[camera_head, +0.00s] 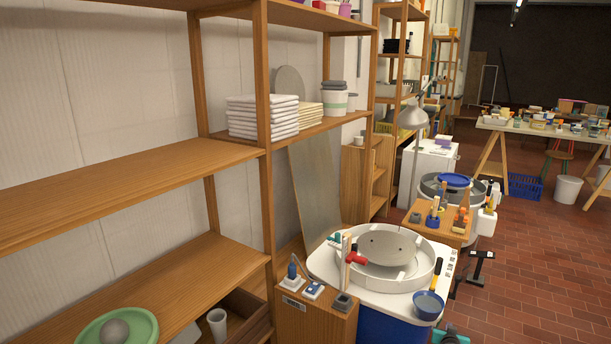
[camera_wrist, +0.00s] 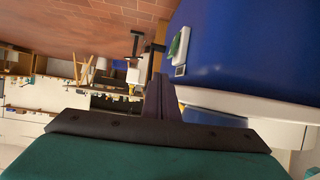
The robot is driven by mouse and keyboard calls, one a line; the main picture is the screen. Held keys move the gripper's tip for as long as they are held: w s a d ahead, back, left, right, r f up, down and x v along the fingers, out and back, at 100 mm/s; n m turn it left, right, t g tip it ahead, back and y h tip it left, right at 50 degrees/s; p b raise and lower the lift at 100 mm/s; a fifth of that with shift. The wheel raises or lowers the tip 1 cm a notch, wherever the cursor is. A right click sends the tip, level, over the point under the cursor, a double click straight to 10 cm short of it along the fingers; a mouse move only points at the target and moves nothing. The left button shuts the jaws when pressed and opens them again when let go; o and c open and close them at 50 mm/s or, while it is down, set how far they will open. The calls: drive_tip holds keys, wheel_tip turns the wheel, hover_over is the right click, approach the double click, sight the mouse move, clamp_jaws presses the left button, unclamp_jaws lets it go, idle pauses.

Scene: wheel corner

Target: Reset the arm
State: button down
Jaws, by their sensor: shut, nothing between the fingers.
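My gripper (camera_wrist: 160,82) shows in the wrist view as two dark fingers held together, with nothing between them. They stand out from a dark bar on a teal body at the bottom of that view. The blue body of the potter's wheel (camera_wrist: 240,50) fills the upper right, beside the fingers and seemingly apart from them. In the head view the wheel (camera_head: 385,245) stands at lower centre, with a round grey disc in a white basin. The gripper's fingers cannot be made out in the head view; a small teal and dark part at the bottom edge is unclear.
A wooden shelf unit (camera_head: 130,185) lines the left wall. A small wooden cabinet (camera_head: 315,318) with tools stands beside the wheel. A blue bowl (camera_head: 428,305) sits on the wheel's front edge. A black pedal-like stand (camera_head: 480,268) is to the right. The tiled floor (camera_head: 545,285) is open at right.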

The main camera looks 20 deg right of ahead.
drive_tip(key=s+a+f+n+g+y+p, duration=0.1)
drive_tip(key=s+a+f+g+y, duration=0.2)
drive_tip(key=a, duration=1)
drive_tip(key=s+a+f+n+g+y+p, duration=0.1)
drive_tip(key=s+a+f, duration=0.3)
drive_tip(key=a, duration=0.9)
drive_tip(key=s+a+f+n+g+y+p, duration=0.1)
drive_tip(key=s+a+f+g+y, duration=0.2)
drive_tip(key=a, duration=1)
drive_tip(key=s+a+r+n+g+y+p, duration=0.1)
drive_tip(key=s+a+g, duration=0.3)
drive_tip(key=s+a, duration=0.9)
drive_tip(key=s+a+r+n+g+y+p, duration=0.1)
drive_tip(key=s+a+r+n+g+p, duration=0.1)
drive_tip(key=s+a, duration=1.1)
drive_tip(key=shift+s+a+r+n+g, duration=0.25)
drive_tip(key=shift+s+r+n+g, duration=0.65)
drive_tip(key=shift+s+n, duration=0.3)
